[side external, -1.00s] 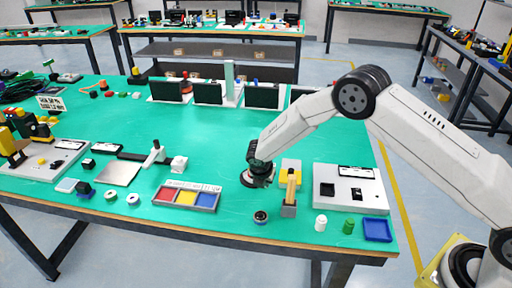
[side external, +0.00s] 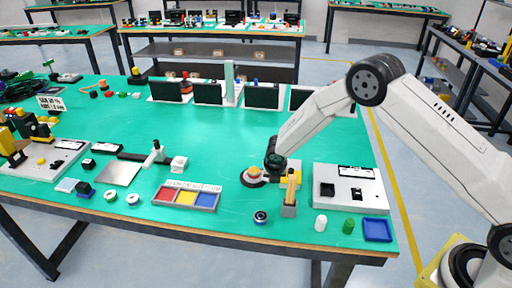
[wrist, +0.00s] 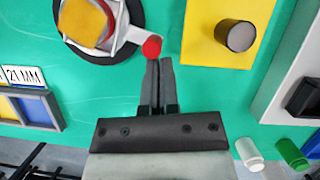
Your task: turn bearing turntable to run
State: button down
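The bearing turntable (side external: 254,181) sits on the green table, a dark round base with a light ring and an orange-yellow top. In the wrist view, the turntable (wrist: 88,22) has a light arm reaching out to a red knob (wrist: 152,47). My gripper (wrist: 160,62) has its two fingers together, with nothing seen between them. Its tips are right at the near side of the red knob; I cannot tell whether they touch it. In the side view my gripper (side external: 270,172) is low, at the turntable's right side.
A yellow block with a dark-topped peg (wrist: 236,36) stands close on the right. A wooden-topped holder (side external: 289,208) and a black ring (side external: 260,217) are near the front.

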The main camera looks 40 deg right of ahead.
jog(key=shift+w+d, duration=0.15)
jog(key=shift+d, duration=0.25)
jog(key=shift+r, duration=0.15)
dwell(0.5)
jog(key=v, duration=0.7)
jog(key=shift+r, duration=0.25)
jog(key=shift+a, duration=0.1)
jog(key=w+a+r+m+g, duration=0.2)
jog(key=a+m+g, duration=0.1)
jog(key=a+m, duration=0.3)
jog(key=shift+a+r+m, duration=0.2)
jog(key=shift+r+m, duration=0.15)
jog(key=shift+m, duration=0.85)
jog(key=shift+w+f, duration=0.15)
